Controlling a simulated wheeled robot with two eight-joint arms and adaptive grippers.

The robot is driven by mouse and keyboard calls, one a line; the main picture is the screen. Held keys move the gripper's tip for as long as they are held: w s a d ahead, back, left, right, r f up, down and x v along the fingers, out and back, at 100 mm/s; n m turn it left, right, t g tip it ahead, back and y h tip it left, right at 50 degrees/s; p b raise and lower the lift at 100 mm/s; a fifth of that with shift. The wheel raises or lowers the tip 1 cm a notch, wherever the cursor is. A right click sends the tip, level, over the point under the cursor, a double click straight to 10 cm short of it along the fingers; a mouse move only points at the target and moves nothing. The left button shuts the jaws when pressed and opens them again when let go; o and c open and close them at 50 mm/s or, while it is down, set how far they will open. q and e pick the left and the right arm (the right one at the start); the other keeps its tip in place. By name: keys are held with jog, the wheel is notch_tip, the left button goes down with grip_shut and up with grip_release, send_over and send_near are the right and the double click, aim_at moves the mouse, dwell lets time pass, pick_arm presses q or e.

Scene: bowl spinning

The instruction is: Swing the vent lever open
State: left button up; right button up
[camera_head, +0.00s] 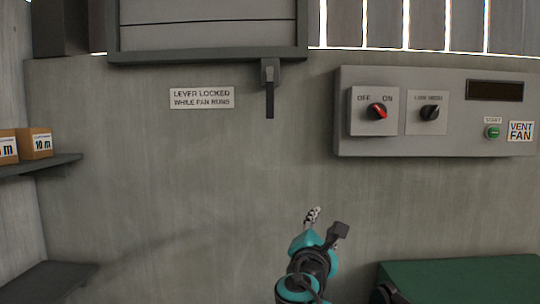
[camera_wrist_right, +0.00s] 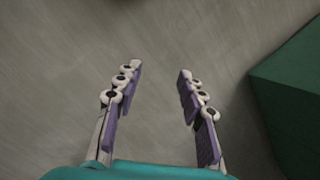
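The vent lever (camera_head: 270,98) is a dark handle hanging straight down from a grey bracket below the louvred vent (camera_head: 208,30) in the head view. My right gripper (camera_head: 313,215) is below and to the right of the lever, well apart from it. In the right wrist view my right gripper (camera_wrist_right: 155,85) is open, with nothing between its purple-padded fingers. The vent fan panel (camera_head: 440,140) is at the upper right, with a red-marked OFF/ON knob (camera_head: 377,111) turned toward ON. My left gripper is not in view.
A sign (camera_head: 202,98) reads "LEVER LOCKED WHILE FAN RUNS". The panel has a second dark knob (camera_head: 429,113), a green start button (camera_head: 492,132) and a dark display (camera_head: 495,90). A shelf (camera_head: 60,163) holds boxes at left. A green-topped box (camera_head: 465,280) is at lower right.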

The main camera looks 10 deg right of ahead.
jog(key=w+a+r+n+t+y+p, duration=0.1)
jog(key=w+a+r+n+t+p, duration=0.15)
jog(key=r, duration=0.45)
jog(key=w+a+r+n+t+y+p, duration=0.1)
jog(key=a+r+n+p, duration=0.25)
jog(key=r, duration=0.45)
jog(key=n+t+y+p, duration=0.2)
jog(key=n+y+p, duration=0.15)
jog(key=n, duration=0.35)
send_near(270, 103)
jog(key=a+x, duration=0.1)
jog(key=x, duration=0.3)
jog(key=shift+h, duration=0.25)
jog(key=x, duration=0.2)
jog(key=p+x, duration=0.1)
jog(key=x, duration=0.1)
jog(key=p+x, duration=0.1)
jog(key=x, duration=0.2)
jog(key=shift+s+d, duration=0.1)
jog(key=shift+d, duration=0.3)
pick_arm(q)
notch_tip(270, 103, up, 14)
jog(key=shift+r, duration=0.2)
pick_arm(e)
jog(key=shift+c, duration=0.3)
grip_shut()
